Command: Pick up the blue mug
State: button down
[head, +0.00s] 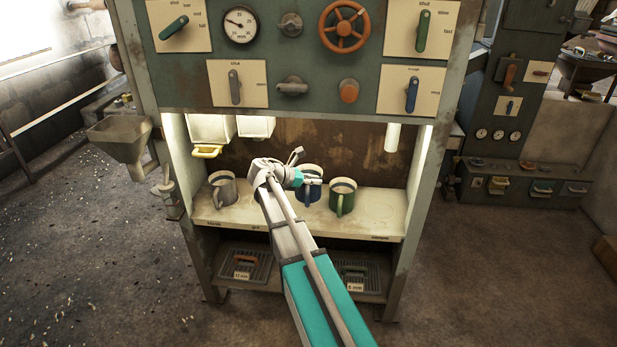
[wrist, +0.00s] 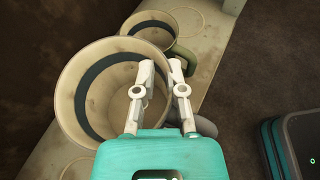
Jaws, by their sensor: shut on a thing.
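The blue mug (head: 312,194) stands upright on the pale shelf of the machine, partly hidden behind my gripper (head: 312,181). In the wrist view the mug (wrist: 85,100) is the large near one, with a cream inside and a dark band around it. My gripper's fingers (wrist: 161,68) straddle the right side of its rim and are shut on its wall. I cannot tell whether its base is off the shelf.
A green mug (head: 343,197) stands just right of the blue one; it also shows in the wrist view (wrist: 151,22). A grey mug (head: 222,188) is to the left. The shelf's right end (head: 388,213) is clear. The control panel (head: 300,75) overhangs the shelf.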

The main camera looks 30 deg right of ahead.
jog(key=s+a+r+p, duration=0.1)
jog(key=s+r+p, duration=0.3)
jog(key=s, duration=0.6)
jog(key=shift+r, duration=0.6)
jog(key=shift+a, duration=0.15)
